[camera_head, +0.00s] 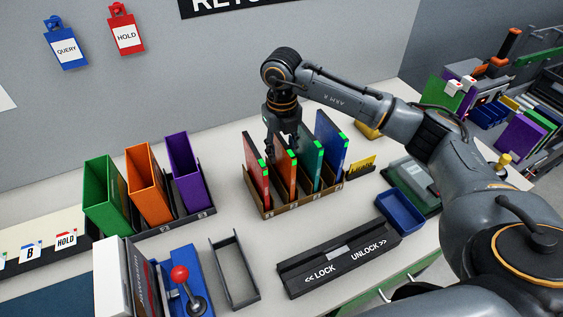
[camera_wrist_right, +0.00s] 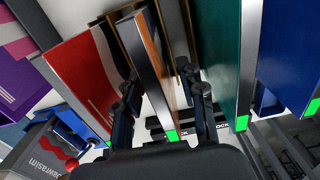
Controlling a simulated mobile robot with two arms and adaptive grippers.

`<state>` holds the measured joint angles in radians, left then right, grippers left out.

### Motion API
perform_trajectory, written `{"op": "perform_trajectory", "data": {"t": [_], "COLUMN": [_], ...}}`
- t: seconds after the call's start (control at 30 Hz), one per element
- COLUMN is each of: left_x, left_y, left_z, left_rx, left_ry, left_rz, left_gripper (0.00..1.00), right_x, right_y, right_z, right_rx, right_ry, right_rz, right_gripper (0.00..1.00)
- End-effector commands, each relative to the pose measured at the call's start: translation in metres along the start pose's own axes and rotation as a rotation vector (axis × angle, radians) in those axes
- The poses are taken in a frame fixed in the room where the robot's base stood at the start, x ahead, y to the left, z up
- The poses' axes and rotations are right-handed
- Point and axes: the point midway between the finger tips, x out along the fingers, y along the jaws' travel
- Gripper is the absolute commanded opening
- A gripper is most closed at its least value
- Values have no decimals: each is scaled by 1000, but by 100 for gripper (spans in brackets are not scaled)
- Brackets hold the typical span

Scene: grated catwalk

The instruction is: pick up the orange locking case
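The orange locking case (camera_head: 285,172) stands upright in a brown slotted rack (camera_head: 312,203), between a red case (camera_head: 256,170) and a teal case (camera_head: 309,165). A green tab shows on its front edge. My right gripper (camera_head: 282,142) is over its upper part, pointing down. In the right wrist view the orange case (camera_wrist_right: 154,48) runs between the two fingers of my right gripper (camera_wrist_right: 164,105). The fingers are open, one on each side, with gaps to the case. The red case (camera_wrist_right: 82,75) and teal case (camera_wrist_right: 215,60) flank them. My left gripper is not in view.
A blue case (camera_head: 331,148) stands at the rack's right end. Green, orange and purple open bins (camera_head: 145,178) stand to the left. In front are an empty grey tray (camera_head: 234,272), a lock/unlock device (camera_head: 340,260), a blue tray (camera_head: 400,212) and a red-knobbed lever (camera_head: 181,275).

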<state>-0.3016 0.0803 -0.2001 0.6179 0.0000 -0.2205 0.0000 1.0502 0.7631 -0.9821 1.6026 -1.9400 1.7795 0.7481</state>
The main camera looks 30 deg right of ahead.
Motion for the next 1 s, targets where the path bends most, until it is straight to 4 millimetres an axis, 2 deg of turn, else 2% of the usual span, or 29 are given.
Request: {"op": "perform_trajectory", "data": {"t": [0.03, 0.2, 0.47, 0.67, 1.0], "left_x": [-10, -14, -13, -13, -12], "left_y": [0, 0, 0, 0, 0], "left_z": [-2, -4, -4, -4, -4], "left_rx": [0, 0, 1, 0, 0], "left_ry": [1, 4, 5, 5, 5], "left_rz": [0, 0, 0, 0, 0], "left_gripper": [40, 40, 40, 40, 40], "right_x": [4, 26, 29, 29, 28], "right_y": [0, 0, 1, 1, 1], "right_z": [0, 0, 1, 1, 1], "right_rx": [0, 0, -1, -1, -1], "right_ry": [5, 2, 0, 0, -1], "right_rz": [-2, -1, 0, 0, 0], "right_gripper": [40, 40, 40, 1, 0]}}
